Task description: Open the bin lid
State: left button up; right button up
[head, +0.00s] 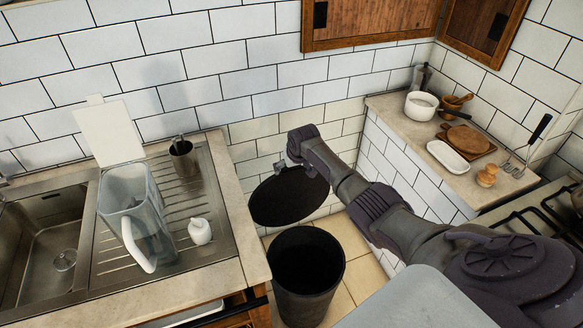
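The bin (306,285) is a dark round bin on the floor between the two counters, with its mouth open to view and a dark inside. Its round black lid (288,200) is raised and stands tilted up behind the bin, in front of the tiled wall. My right arm reaches in from the right, and my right gripper (294,167) is at the lid's upper edge. The fingers are small and dark against the lid, so I cannot tell whether they are open or shut, or whether they touch it. My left gripper is not in view.
The left counter holds a sink (45,235), a clear pitcher (135,215), a metal cup (184,160) and a small white bottle (199,231). The right counter holds a white pot (420,106), wooden boards (462,145) and a white dish (447,160). A stove is at right.

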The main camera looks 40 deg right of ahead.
jog(key=shift+f, duration=0.1)
jog(key=v, duration=1.2)
dwell(0.5)
jog(key=s+a+f+n+g, duration=0.1)
jog(key=s+a+f, duration=0.1)
jog(key=s+f, duration=0.75)
jog(key=s+a+f+b, duration=0.15)
jog(key=s+f, duration=0.25)
jog(key=f, duration=1)
jog(key=s+a+f+n+g+p, duration=0.1)
jog(key=s+a+f, duration=0.35)
jog(key=f, duration=0.75)
jog(key=s+a+f+n, duration=0.1)
jog(key=s+a+f, duration=0.2)
jog(key=s, duration=0.9)
jog(key=s+a+f+n+g, duration=0.1)
jog(key=s+a+f, duration=0.3)
jog(key=s+f, duration=0.3)
jog(key=s+a+f+n+g+y+b, duration=0.1)
jog(key=s+a+f, duration=0.2)
jog(key=s, duration=1.4)
notch_tip(320, 180, down, 2)
jog(key=shift+a+f, duration=0.1)
jog(key=shift+a, duration=0.25)
